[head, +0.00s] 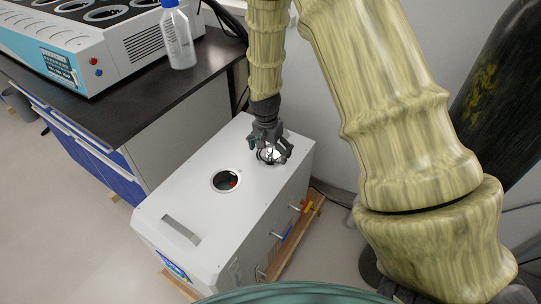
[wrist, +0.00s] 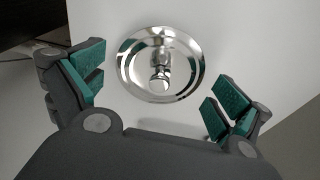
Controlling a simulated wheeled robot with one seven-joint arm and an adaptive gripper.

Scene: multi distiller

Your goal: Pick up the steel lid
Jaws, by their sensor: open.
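The steel lid (wrist: 128,70) is a shiny round disc with a knob (wrist: 160,82) at its middle. It lies on the top of the white box-shaped machine (head: 190,190), towards its far end. In the head view the lid (head: 268,155) is partly hidden under my gripper (head: 269,152). In the wrist view my gripper (wrist: 162,100) is open, with one green-padded finger to the left of the lid and the other to its lower right. Nothing is between the fingers in contact that I can see.
A round opening (head: 226,180) and a slot-like recess (head: 181,229) are in the machine's top. A dark bench (head: 115,105) stands to the left, bearing a blue-capped bottle (head: 178,40) and a multi-position unit (head: 120,50). A dark cylinder (head: 505,90) stands at right.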

